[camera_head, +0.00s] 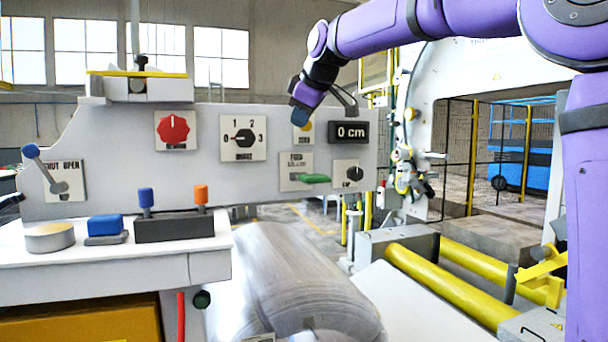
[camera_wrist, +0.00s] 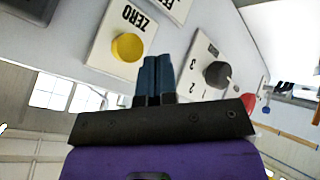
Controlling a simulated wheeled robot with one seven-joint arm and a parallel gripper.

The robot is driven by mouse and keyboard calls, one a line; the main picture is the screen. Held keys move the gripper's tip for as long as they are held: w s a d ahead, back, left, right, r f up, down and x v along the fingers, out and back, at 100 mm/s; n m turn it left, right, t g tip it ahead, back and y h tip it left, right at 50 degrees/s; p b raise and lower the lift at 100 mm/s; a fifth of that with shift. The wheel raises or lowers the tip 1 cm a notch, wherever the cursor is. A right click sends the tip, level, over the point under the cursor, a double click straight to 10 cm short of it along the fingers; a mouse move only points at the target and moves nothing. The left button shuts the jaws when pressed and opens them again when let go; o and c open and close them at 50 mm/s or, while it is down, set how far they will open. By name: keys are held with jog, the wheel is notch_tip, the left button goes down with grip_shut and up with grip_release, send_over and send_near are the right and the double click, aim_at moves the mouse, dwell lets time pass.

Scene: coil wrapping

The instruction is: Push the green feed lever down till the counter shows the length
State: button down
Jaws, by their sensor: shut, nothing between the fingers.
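The green feed lever (camera_head: 315,179) sticks out to the right from its plate (camera_head: 290,172) low on the grey panel in the head view. The counter (camera_head: 348,132) above it reads 0 cm. My gripper (camera_head: 301,118) is in front of the panel, up and left of the counter, above the lever and apart from it. In the wrist view my gripper's blue fingers (camera_wrist: 154,75) are together with nothing between them, pointing at the panel between the yellow ZERO button (camera_wrist: 128,47) and a black dial (camera_wrist: 217,75). The lever is not recognisable in the wrist view.
The panel also carries a red knob (camera_head: 173,128), a black dial (camera_head: 243,138) marked 0 to 3 and a small black knob (camera_head: 350,173). A blue-topped lever (camera_head: 45,168) is at far left. A large coil (camera_head: 300,285) and yellow rollers (camera_head: 455,287) lie below.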

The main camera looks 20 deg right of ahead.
jog(key=shift+f, duration=0.1)
send_over(295, 176)
jog(key=s, duration=0.3)
jog(key=shift+d+f, duration=0.2)
jog(key=shift+f, duration=1.95)
jog(key=shift+d+f, duration=0.15)
jog(key=shift+f, duration=2)
jog(key=shift+f, duration=0.4)
jog(key=shift+s+f, duration=0.1)
jog(key=shift+f, duration=0.5)
jog(key=shift+r, duration=0.1)
jog(key=shift+r, duration=0.95)
jog(key=shift+w+r, duration=0.15)
jog(key=shift+r, duration=1.1)
jog(key=shift+w+r, duration=0.1)
jog(key=shift+r, duration=1.15)
